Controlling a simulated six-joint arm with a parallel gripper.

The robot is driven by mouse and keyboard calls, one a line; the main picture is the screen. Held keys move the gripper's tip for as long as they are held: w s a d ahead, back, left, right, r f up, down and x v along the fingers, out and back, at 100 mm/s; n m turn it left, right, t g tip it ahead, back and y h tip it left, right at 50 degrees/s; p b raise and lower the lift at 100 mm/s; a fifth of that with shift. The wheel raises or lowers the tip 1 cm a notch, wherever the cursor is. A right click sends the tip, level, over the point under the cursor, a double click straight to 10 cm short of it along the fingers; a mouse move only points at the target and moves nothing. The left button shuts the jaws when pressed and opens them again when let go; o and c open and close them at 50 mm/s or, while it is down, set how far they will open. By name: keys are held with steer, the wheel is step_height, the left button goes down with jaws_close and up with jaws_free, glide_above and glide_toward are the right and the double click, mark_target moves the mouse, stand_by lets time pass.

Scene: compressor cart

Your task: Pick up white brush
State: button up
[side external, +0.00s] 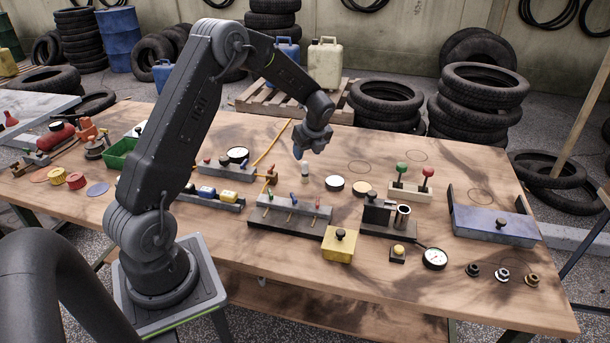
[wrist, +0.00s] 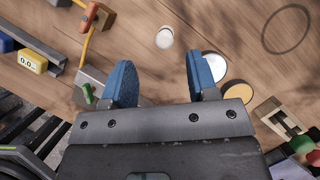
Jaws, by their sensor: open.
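A small upright white piece (side external: 305,172), which I take to be the white brush, stands on the wooden table (side external: 480,180) near its middle. It also shows in the wrist view (wrist: 164,38) as a pale round-topped shape just beyond the fingertips. My gripper (side external: 298,153) points down close above it. In the wrist view its two blue fingertips (wrist: 160,78) are wide apart with only bare wood between them. The white piece lines up with the gap between the fingers and is not touched by them. Its bristles cannot be made out.
Two flat discs (side external: 334,183) lie to its right. A wooden block with green and red knobs (side external: 410,190) stands farther right. A grey lever block (side external: 290,212) lies in front.

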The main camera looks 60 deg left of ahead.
mark_target(305, 162)
steer(key=x, duration=0.8)
steer(key=shift+w+d+f, duration=0.1)
steer(key=shift+w+f, duration=0.1)
steer(key=shift+f, duration=0.25)
jaws_close()
steer(key=shift+r, duration=0.1)
steer(key=shift+r, duration=0.6)
step_height(305, 162, up, 3)
steer(key=shift+f, duration=0.15)
steer(key=s+a+r, duration=0.5)
steer(key=s+r, duration=0.2)
steer(key=s, duration=0.3)
steer(key=shift+s+a, duration=0.15)
steer(key=shift+a, duration=0.15)
